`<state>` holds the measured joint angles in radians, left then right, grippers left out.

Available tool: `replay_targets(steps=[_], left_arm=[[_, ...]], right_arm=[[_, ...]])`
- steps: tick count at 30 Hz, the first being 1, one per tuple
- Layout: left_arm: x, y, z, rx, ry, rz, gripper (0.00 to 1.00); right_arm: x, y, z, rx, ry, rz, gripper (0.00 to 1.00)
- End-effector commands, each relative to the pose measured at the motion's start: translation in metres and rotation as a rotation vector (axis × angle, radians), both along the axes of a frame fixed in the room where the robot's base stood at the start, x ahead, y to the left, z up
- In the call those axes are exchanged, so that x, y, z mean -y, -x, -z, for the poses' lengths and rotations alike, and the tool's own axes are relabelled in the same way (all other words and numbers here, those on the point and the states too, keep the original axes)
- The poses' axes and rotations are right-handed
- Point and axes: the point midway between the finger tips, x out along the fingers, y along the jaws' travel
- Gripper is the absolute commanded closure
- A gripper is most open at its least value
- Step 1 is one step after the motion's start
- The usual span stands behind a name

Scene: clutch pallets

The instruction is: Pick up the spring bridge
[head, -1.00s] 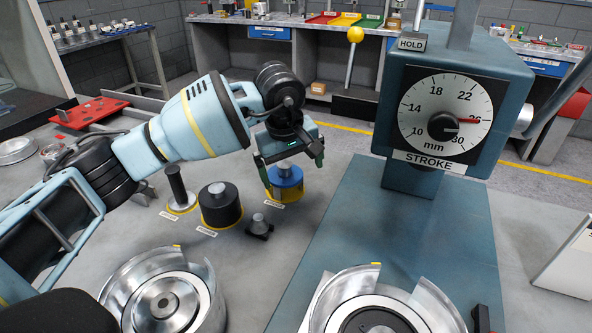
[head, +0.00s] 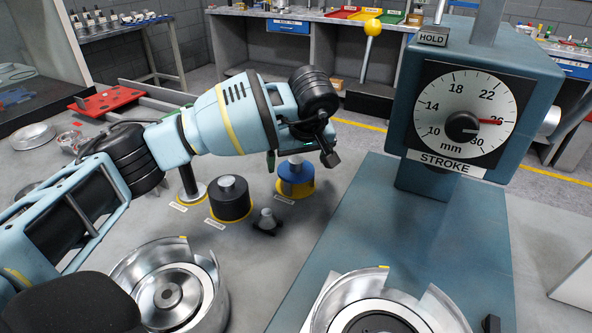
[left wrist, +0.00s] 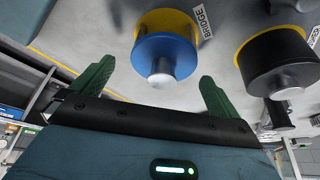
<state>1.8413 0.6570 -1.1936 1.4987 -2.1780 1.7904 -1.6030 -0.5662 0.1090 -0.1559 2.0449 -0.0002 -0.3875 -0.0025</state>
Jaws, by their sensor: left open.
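The spring bridge (head: 296,176) is a blue cylinder with a pale metal knob on top, standing upright on a yellow ring on the grey table. In the left wrist view the blue cylinder (left wrist: 165,52) shows beside a tag reading BRIDGE (left wrist: 202,19). My left gripper (left wrist: 158,72) is open and empty, with its green fingers apart. In that view the knob appears between the two fingertips, with no visible contact. My right gripper is not in view.
A black cylinder (head: 230,203) and a thin black post on a metal disc (head: 189,182) stand left of it. A small dark knobbed part (head: 267,222) lies in front. Metal housings (head: 205,300) are nearer. The teal press (head: 470,105) with its STROKE dial stands right.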

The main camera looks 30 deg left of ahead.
Motion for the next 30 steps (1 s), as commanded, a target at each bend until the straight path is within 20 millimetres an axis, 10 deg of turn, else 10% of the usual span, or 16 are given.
replay_targets(steps=[17,30], left_arm=[[-0.014,-0.008,0.043,0.000,0.000,-0.001,0.00],[-0.014,-0.008,0.043,0.000,0.000,-0.001,0.56]], right_arm=[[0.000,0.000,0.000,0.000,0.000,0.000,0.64],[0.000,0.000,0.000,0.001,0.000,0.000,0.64]])
